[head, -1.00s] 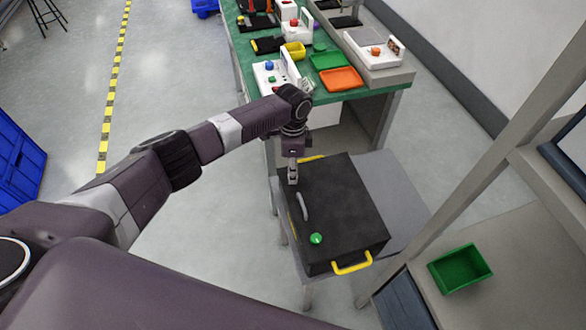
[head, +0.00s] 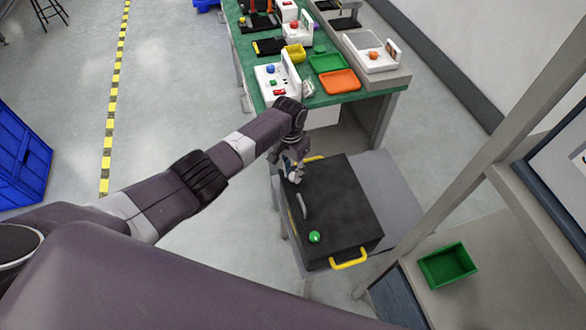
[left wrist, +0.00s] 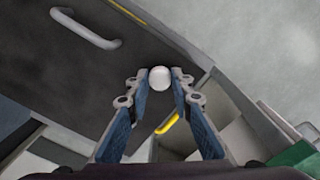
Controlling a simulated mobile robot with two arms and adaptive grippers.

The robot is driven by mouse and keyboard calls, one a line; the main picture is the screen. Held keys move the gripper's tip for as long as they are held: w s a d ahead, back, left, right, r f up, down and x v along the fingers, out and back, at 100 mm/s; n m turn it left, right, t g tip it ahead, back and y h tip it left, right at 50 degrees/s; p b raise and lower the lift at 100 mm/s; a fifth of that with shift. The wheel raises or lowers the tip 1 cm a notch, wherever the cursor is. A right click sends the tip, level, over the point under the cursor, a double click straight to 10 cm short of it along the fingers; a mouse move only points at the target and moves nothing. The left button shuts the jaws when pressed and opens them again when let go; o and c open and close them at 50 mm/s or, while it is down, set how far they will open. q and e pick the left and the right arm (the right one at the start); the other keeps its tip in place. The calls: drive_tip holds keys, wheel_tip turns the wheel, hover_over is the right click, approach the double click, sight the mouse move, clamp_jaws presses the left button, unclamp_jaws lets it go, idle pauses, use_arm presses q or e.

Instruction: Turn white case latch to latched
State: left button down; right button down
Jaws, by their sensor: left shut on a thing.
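The black case (head: 345,205) lies on a grey stand, with a grey lid handle (head: 302,207), a green round latch (head: 314,237) at its near end and yellow side handles. The lid handle also shows in the left wrist view (left wrist: 86,28). The white latch (left wrist: 160,77) is a round knob at the far end of the lid. My left gripper (head: 293,176) is down at that far corner, shut on the white latch, with one finger on each side in the left wrist view. The latch's turn angle cannot be told. My right gripper is not in view.
A green-topped bench (head: 265,28) with trays and devices stands behind the case. A shelf frame with a green bin (head: 447,265) is at the right. A blue crate (head: 22,150) stands at the far left. The floor left of the case is clear.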

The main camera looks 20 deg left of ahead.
sight(291, 175)
use_arm(q)
drive_tip(key=n+p, duration=0.1)
drive_tip(key=n, duration=0.3)
drive_tip(key=shift+r+p, duration=0.1)
drive_tip(key=shift+p, duration=0.3)
drive_tip(key=shift+n, duration=0.5)
drive_tip(key=c, duration=1.7)
unclamp_jaws()
drive_tip(key=r, duration=1.2)
drive_tip(key=shift+a, duration=0.25)
drive_tip(key=shift+s+f, duration=0.1)
drive_tip(key=shift+f, duration=0.05)
